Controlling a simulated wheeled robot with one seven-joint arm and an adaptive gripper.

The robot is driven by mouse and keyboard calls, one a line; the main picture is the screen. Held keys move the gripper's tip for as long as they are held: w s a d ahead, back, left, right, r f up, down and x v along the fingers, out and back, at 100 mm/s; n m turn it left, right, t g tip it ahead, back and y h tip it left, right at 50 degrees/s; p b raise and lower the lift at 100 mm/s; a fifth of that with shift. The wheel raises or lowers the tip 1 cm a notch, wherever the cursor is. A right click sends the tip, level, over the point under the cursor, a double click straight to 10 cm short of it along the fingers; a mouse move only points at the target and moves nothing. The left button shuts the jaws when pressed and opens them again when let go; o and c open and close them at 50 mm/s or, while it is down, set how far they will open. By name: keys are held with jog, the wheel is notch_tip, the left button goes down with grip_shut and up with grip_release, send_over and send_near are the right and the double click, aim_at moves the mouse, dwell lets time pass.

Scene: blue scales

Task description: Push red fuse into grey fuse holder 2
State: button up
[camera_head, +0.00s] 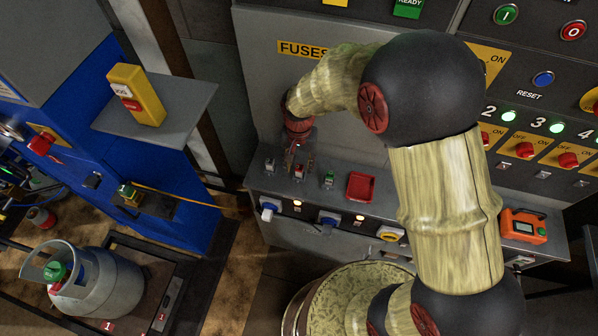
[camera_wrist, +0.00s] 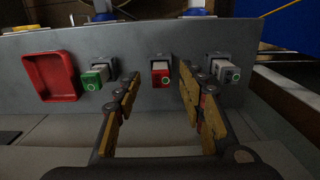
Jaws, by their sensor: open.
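The red fuse (camera_wrist: 160,78) sits in the middle grey fuse holder (camera_wrist: 162,58) on the grey ledge; how deep it sits I cannot tell. My gripper (camera_wrist: 160,86) is open in the wrist view, one finger on each side of the red fuse, with gaps between. The right finger partly overlaps the space towards the grey fuse (camera_wrist: 228,75). In the head view my gripper (camera_head: 297,151) points down just above the red fuse (camera_head: 300,171) and hides part of it. No number shows on the holders.
A green fuse (camera_wrist: 95,79) in its holder and a red tray (camera_wrist: 45,77) stand left of the red fuse in the wrist view. An orange device (camera_head: 524,226) lies at the right.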

aim_at(299, 167)
jog(key=f, duration=0.1)
jog(key=f+b, duration=0.1)
jog(key=f, duration=0.2)
jog(key=shift+w+f, duration=0.25)
jog(key=shift+w, duration=0.05)
jog(key=shift+c, duration=0.9)
jog(key=c, duration=0.7)
jog(key=shift+r, duration=0.1)
grip_shut()
